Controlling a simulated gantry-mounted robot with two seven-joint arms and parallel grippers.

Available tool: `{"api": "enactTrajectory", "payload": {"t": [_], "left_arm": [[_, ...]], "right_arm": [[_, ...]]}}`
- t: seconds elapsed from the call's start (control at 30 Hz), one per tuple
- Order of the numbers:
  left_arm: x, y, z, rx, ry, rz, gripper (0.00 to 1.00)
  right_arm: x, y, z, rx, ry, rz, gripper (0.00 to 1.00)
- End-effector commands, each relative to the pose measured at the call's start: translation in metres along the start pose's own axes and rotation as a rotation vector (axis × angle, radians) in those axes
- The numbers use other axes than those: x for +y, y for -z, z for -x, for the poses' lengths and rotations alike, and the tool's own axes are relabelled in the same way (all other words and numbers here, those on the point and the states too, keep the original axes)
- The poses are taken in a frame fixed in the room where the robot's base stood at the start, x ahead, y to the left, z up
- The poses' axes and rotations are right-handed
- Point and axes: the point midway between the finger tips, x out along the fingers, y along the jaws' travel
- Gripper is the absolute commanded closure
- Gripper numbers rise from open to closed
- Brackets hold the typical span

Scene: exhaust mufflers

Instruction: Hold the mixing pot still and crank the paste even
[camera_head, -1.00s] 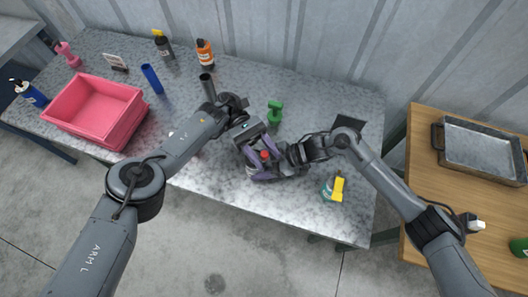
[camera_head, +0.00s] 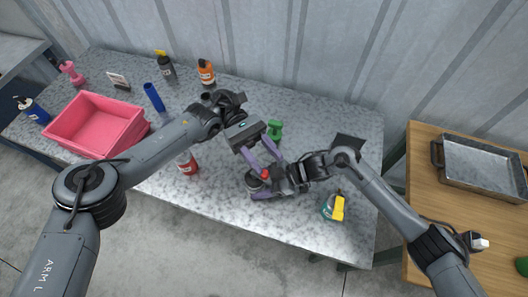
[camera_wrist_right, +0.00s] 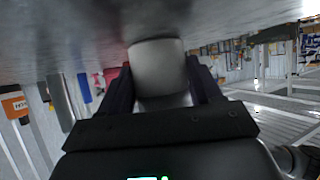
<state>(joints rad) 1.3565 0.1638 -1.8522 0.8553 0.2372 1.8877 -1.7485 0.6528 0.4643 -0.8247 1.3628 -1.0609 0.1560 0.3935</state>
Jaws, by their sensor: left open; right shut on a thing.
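The mixing pot (camera_head: 254,180) is a dark, small vessel with a red knob (camera_head: 265,174) on top. It stands near the front middle of the table in the head view, partly hidden by my grippers. My right gripper (camera_head: 262,192) is shut on it from the right, low down. In the right wrist view the dark fingers close around a plain grey cylinder (camera_wrist_right: 158,70), which appears to be the pot's body. My left gripper (camera_head: 268,161) is open, its purple fingers pointing down just behind and above the red knob. The paste is not visible.
A green bottle (camera_head: 275,131) stands close behind the grippers. A yellow-topped bottle (camera_head: 334,207) is at front right, a red bottle (camera_head: 187,163) beside my left arm. A pink bin (camera_head: 95,124) and several bottles occupy the left and back. Front-centre table is clear.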

Motion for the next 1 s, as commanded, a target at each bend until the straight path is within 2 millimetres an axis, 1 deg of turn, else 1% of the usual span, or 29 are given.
{"api": "enactTrajectory", "payload": {"t": [0.1,0.2,0.43,0.53,0.67,0.77,0.87,0.97,1.0], "left_arm": [[0.0002,-0.0083,-0.0003,0.0,0.001,-0.001,0.53],[0.0003,-0.0111,-0.0004,0.0,0.001,0.001,0.53],[0.0003,-0.0117,-0.0003,0.0,0.0,0.001,0.53],[0.0003,-0.0116,-0.0003,-0.001,-0.001,0.003,0.5],[0.0006,-0.0112,-0.0005,-0.016,-0.022,0.043,0.5],[0.0019,-0.0099,-0.0014,-0.046,-0.063,0.13,0.5],[0.0038,-0.0091,-0.0021,-0.098,-0.125,0.272,0.5],[0.006,-0.0084,-0.0016,-0.176,-0.2,0.471,0.5],[0.0064,-0.0077,-0.0011,-0.214,-0.231,0.563,0.5]], "right_arm": [[0.0,0.0001,0.0,0.0,0.0,0.0,0.53],[0.0,0.0001,0.0,0.0,0.0,0.0,0.53],[0.0,0.0001,0.0001,0.0,0.0,0.0,0.53],[0.0,0.0001,0.0001,0.0,0.0,0.0,0.53],[0.0,0.0001,0.0001,0.0,0.0,0.0,0.53],[0.0,0.0001,0.0001,0.0,0.0,0.0,0.53],[0.0001,0.0001,0.0001,0.0,0.0,0.0,0.53],[0.0001,0.0001,0.0001,0.0,0.0,0.0,0.53],[0.0001,0.0001,0.0001,0.0,0.0,0.0,0.53]]}}
